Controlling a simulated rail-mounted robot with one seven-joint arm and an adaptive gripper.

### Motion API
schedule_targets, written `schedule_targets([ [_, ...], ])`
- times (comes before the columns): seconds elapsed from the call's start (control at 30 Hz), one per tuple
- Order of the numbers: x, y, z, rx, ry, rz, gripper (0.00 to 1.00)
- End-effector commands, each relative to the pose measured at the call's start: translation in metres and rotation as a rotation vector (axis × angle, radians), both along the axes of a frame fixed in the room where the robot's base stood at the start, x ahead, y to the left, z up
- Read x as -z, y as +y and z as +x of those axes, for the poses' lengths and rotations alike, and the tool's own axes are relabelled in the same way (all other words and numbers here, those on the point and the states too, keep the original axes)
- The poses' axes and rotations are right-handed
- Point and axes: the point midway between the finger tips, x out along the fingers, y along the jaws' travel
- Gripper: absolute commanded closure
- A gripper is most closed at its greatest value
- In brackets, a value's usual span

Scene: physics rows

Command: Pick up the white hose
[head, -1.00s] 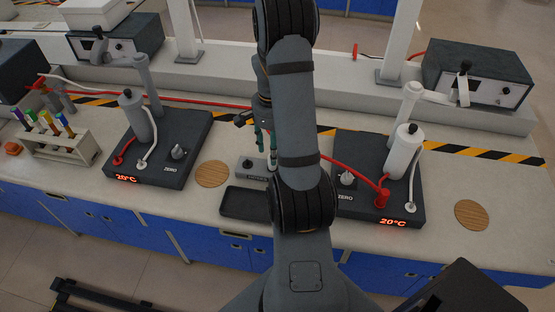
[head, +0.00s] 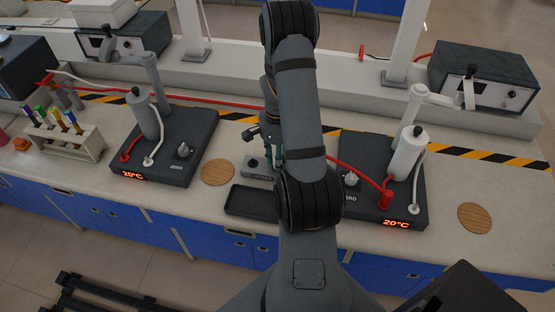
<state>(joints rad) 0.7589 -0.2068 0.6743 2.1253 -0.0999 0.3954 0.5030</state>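A thin white hose (head: 157,139) runs from the grey cylinder on the left dark unit (head: 184,130) down to a white end on its top. Another white hose (head: 417,181) hangs beside the white cylinder on the right dark unit (head: 347,158) and ends at its front corner. A third white hose (head: 75,77) lies at the back left. My gripper (head: 277,158) is over the counter between the two units, near a small grey box (head: 257,168). My arm hides much of it, and its finger opening is unclear. No hose is visibly held.
A black tray (head: 251,212) lies at the counter's front middle. Round wooden pads (head: 217,173) lie beside it and at the far right (head: 475,217). A test-tube rack (head: 87,143) stands left. A red hose (head: 362,172) crosses the right unit.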

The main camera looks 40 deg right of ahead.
Motion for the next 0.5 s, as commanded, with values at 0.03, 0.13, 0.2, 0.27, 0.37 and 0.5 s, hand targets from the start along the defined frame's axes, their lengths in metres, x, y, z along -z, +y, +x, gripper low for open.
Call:
schedule_targets([
  [0.03, -0.0001, 0.0000, 0.0001, 0.000, 0.000, 0.000, 0.77],
  [0.13, -0.0001, 0.0000, 0.0001, 0.000, 0.000, 0.000, 0.82],
  [0.2, -0.0001, 0.0000, 0.0001, 0.000, 0.000, 0.000, 0.86],
  [0.27, -0.0001, 0.0000, 0.0001, 0.000, 0.000, 0.000, 0.90],
  [0.37, -0.0002, 0.0000, 0.0001, 0.000, 0.000, 0.000, 0.96],
  [0.5, -0.0002, 0.0000, 0.0001, 0.000, 0.000, 0.000, 1.00],
])
